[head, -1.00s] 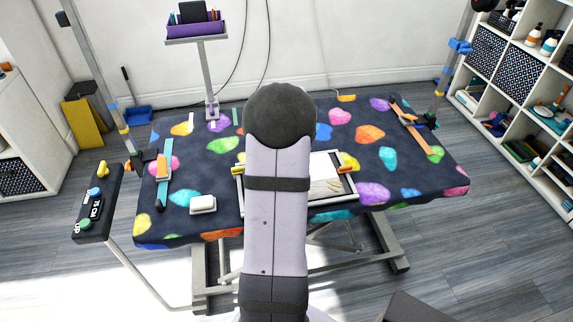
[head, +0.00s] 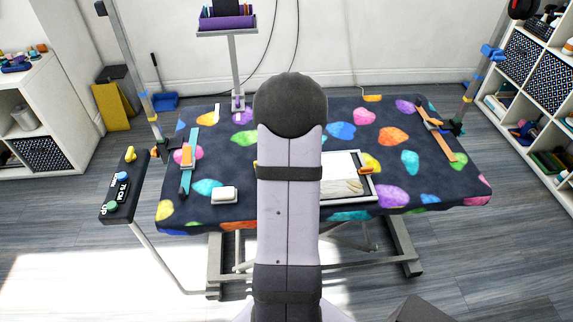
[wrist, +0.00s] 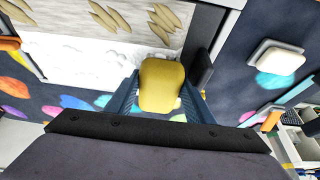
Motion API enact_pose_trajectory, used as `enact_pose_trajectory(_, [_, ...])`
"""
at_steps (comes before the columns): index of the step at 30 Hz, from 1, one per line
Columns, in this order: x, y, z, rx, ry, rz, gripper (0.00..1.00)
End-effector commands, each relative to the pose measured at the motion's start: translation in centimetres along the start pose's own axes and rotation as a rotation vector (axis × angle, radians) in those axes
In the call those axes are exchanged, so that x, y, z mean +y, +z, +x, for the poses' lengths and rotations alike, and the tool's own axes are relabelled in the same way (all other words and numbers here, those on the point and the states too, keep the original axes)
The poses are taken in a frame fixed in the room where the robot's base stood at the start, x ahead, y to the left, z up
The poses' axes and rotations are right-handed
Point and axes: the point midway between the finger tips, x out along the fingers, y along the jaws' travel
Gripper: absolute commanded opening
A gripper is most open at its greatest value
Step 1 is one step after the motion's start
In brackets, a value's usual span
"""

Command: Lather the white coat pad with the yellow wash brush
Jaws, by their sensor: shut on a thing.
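The white coat pad (head: 338,172) lies in a framed tray on the table, partly hidden behind my arm in the head view. In the wrist view the pad (wrist: 95,62) shows white, with several tan tufts along its far part. My gripper (wrist: 160,88) is shut on the yellow wash brush (wrist: 162,84), which sits between the two blue fingers. The brush is over the pad's edge region, near the dark frame. Its underside is hidden, so I cannot tell whether it touches the pad. The gripper and brush are hidden in the head view.
A white block (head: 223,194) lies left of the tray and also shows in the wrist view (wrist: 277,57). Straps lie at the left (head: 187,160) and right (head: 437,130) of the patterned table (head: 300,215). A dark control box (head: 123,187) stands at the left edge.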

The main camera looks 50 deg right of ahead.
Motion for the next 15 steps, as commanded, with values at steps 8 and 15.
enact_pose_trajectory(8, [0.0,3.8,-1.1,-0.008,-0.001,0.0,0.3])
enact_pose_trajectory(15, [-0.1,5.2,-1.8,-0.009,-0.001,0.0,0.3])
